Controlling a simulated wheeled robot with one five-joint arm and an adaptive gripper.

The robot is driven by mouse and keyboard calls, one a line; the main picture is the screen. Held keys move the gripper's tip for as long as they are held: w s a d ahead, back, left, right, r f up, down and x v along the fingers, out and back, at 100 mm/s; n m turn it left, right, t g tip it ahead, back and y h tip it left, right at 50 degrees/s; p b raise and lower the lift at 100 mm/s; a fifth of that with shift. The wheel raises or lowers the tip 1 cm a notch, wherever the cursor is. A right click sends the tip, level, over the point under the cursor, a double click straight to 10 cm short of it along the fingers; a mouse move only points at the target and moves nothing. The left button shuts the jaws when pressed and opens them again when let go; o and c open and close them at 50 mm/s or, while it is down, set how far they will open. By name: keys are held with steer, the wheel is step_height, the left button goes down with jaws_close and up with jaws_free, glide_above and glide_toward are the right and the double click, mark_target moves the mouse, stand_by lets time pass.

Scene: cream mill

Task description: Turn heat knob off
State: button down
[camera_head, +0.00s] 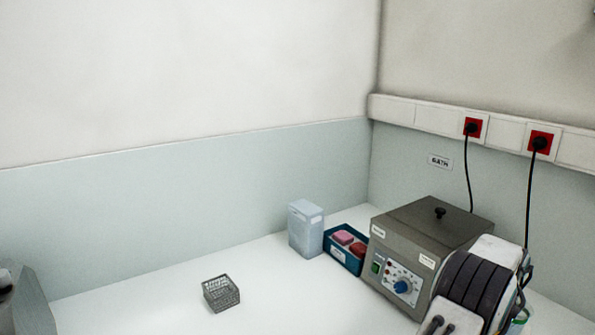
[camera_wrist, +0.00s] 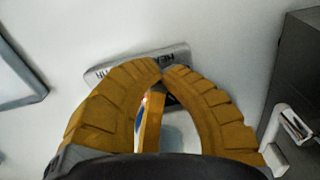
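The grey heating bath (camera_head: 408,225) with a black lid knob stands on the bench at the right in the head view. Its front panel carries a blue heat knob (camera_head: 402,287) on a white dial, a green switch and small lamps. The knob's pointer is too small to read. In the wrist view, the orange ribbed fingers of my gripper (camera_wrist: 166,72) curve together and their tips meet. I see nothing clearly held between them. The knob is not identifiable in the wrist view. My arm covers the right side of the bath in the head view; my fingertips are not visible there.
A blue tray (camera_head: 335,252) with pink and red pieces and a pale blue container (camera_head: 306,229) stand left of the bath. A wire basket (camera_head: 221,293) sits on the open white bench. Black cords hang from red sockets (camera_head: 541,142). A lettered grey plate (camera_wrist: 178,57) lies beyond my fingertips.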

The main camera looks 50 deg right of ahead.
steer(key=shift+s+a+f, duration=0.2)
steer(key=shift+s+f, duration=0.05)
steer(key=shift+s, duration=0.15)
steer(key=shift+s+a, duration=0.15)
steer(key=shift+a, duration=0.2)
stand_by(0.4)
step_height(320, 180, up, 6)
steer(key=p, duration=0.5)
steer(key=shift+d+r, duration=0.15)
steer(key=shift+r, duration=0.1)
steer(key=shift+w, duration=0.2)
steer(key=shift+w+d+r+p, duration=0.15)
steer(key=shift+w+r+p, duration=0.4)
steer(key=shift+p, duration=0.45)
steer(key=shift+w+d+f+p, duration=0.15)
steer(key=shift+w+p, duration=0.15)
steer(key=shift+w, duration=0.25)
step_height(320, 180, down, 7)
steer(key=b, duration=0.5)
